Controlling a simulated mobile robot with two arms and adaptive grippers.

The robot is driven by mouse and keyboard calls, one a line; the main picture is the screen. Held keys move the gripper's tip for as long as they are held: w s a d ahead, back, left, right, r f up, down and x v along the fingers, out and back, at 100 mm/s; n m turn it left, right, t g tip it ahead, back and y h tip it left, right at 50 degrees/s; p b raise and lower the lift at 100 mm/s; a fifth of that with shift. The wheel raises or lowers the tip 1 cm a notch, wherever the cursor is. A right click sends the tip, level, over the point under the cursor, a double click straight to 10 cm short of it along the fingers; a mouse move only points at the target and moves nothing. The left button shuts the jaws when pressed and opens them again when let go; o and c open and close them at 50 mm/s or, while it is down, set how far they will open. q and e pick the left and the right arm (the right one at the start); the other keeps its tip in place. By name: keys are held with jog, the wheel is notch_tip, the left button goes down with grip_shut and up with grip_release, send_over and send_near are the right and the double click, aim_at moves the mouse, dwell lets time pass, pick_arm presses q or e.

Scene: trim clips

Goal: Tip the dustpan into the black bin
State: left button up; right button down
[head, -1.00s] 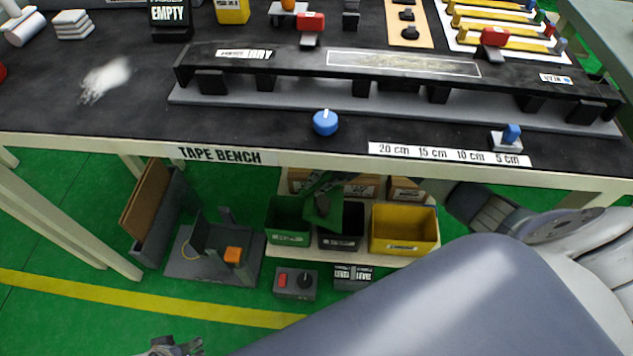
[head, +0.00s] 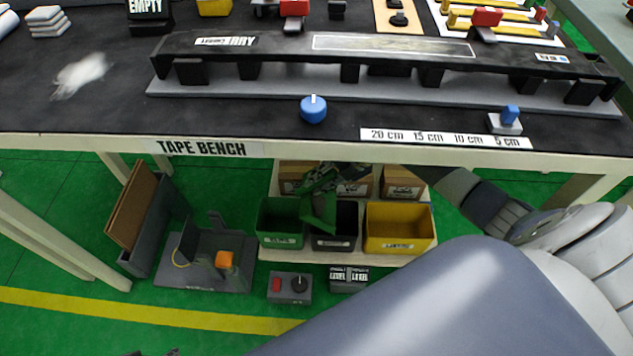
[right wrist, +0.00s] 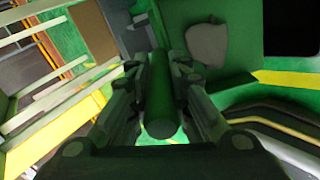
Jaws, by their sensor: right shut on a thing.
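The green dustpan (head: 319,212) hangs steeply tilted over the black bin (head: 333,242), under the bench. My right gripper (head: 335,177) is shut on the dustpan's handle, small and dark in the head view. In the right wrist view the green round handle (right wrist: 160,95) lies between the fingers. A grey patch, seemingly debris (right wrist: 207,45), shows on the green pan there. The pan hides part of the bin's opening, and I cannot see what is inside the bin. Only a dark sliver, seemingly of my left gripper, shows at the bottom edge.
A green bin (head: 281,238) stands left of the black bin and a yellow bin (head: 398,243) right of it. Cardboard boxes (head: 403,183) stand behind. The bench edge (head: 330,149) runs above. A grey switch box (head: 289,288) lies in front.

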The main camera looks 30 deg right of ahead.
pick_arm(q)
jog(key=w, duration=0.1)
jog(key=w+d+t, duration=0.1)
jog(key=w, duration=0.1)
jog(key=w+t+b, duration=0.1)
jog(key=shift+w+d+r+h, duration=0.2)
jog(key=shift+w+r+h, duration=0.05)
jog(key=shift+r+h, duration=0.05)
dwell(0.5)
